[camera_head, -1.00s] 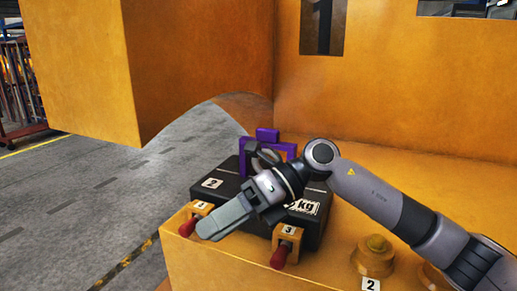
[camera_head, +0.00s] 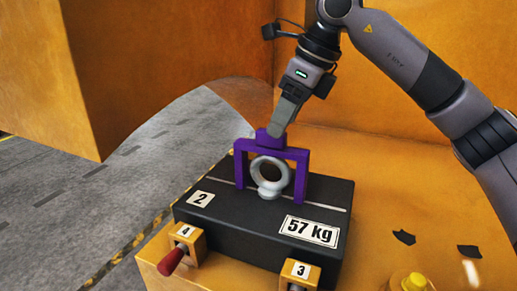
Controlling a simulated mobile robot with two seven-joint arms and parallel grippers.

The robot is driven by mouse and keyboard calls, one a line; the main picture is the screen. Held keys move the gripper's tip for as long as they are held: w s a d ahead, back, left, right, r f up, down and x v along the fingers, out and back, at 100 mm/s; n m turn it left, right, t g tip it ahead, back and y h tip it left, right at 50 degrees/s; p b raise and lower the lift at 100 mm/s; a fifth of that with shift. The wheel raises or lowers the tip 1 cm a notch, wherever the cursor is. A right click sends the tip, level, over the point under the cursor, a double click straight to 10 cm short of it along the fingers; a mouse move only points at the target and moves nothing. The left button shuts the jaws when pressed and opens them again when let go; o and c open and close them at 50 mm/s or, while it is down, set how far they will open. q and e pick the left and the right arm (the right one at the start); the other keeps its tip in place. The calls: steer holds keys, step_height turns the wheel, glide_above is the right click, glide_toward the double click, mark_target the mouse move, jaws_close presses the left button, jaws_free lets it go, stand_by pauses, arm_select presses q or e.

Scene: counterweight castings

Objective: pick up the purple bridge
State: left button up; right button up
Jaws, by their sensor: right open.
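The purple bridge (camera_head: 301,170) stands upright on the black casting (camera_head: 255,228), which is labelled 2 and 57 kg. It arches over a grey ring eye (camera_head: 269,176) and has a purple block on top of its crossbar. My right gripper (camera_head: 279,128) points down from above, with its fingertips at the top block of the bridge. It is open; whether the fingers touch the block I cannot tell. My left gripper is not in view.
The casting sits on an orange ledge (camera_head: 381,225). A yellow knob (camera_head: 414,283) is at front right. Orange walls rise behind and at upper left.

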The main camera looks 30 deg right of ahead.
mark_target(267, 145)
steer(key=shift+w, duration=0.35)
steer(key=shift+w+f, duration=0.15)
steer(key=shift+w, duration=0.1)
steer(key=shift+w+a+f, duration=0.1)
steer(key=shift+a+f, duration=0.15)
steer(key=shift+f, duration=0.45)
steer(key=p+x, duration=0.1)
steer(key=x, duration=0.4)
steer(key=shift+w, duration=0.25)
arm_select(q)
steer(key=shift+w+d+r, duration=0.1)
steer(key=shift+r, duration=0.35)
arm_select(e)
jaws_close()
steer(key=shift+r, duration=0.1)
arm_select(q)
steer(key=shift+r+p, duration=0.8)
steer(key=shift+p, duration=0.1)
arm_select(e)
step_height(267, 145, up, 20)
